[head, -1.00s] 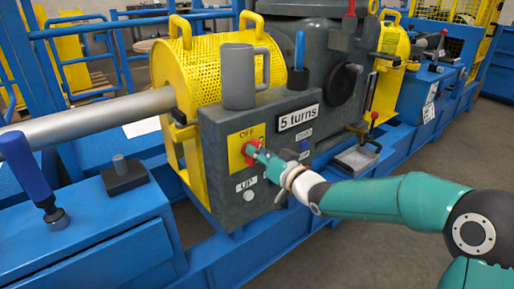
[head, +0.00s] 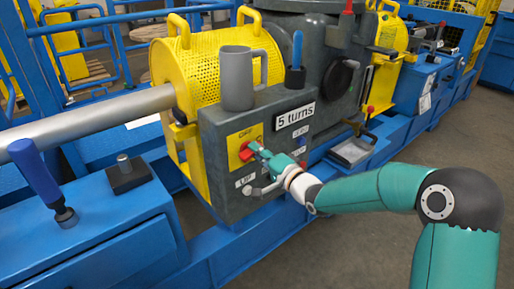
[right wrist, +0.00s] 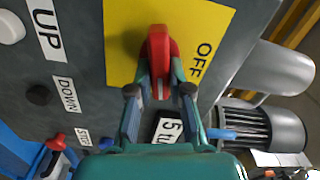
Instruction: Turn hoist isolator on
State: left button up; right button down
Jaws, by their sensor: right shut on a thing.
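The hoist isolator is a red handle (right wrist: 159,62) on a yellow plate (right wrist: 122,50) marked OFF, on the front of a dark grey control box (head: 222,190). In the head view the yellow plate (head: 240,140) shows with the red knob (head: 246,153) at its lower part. My right gripper (right wrist: 160,88) is at the handle, its two fingers closed on either side of it. In the head view my right gripper (head: 256,151) reaches the box front from the right. My left gripper is not in view.
A grey mug (head: 237,80) and a blue-handled tool (head: 297,60) stand on the box. A silver shaft (head: 90,122) enters the yellow perforated guard (head: 210,72) from the left.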

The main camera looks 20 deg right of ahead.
jog(key=shift+d+f+m+p, duration=0.1)
jog(key=shift+m+p, duration=0.15)
jog(key=shift+m, duration=0.45)
jog(key=shift+d+f+m+p, duration=0.1)
jog(key=shift+m+p, duration=0.1)
jog(key=shift+m, duration=0.5)
jog(key=c, duration=1.1)
grip_release()
jog(key=shift+w+f, duration=0.1)
jog(key=shift+a, duration=0.1)
jog(key=v, duration=1.2)
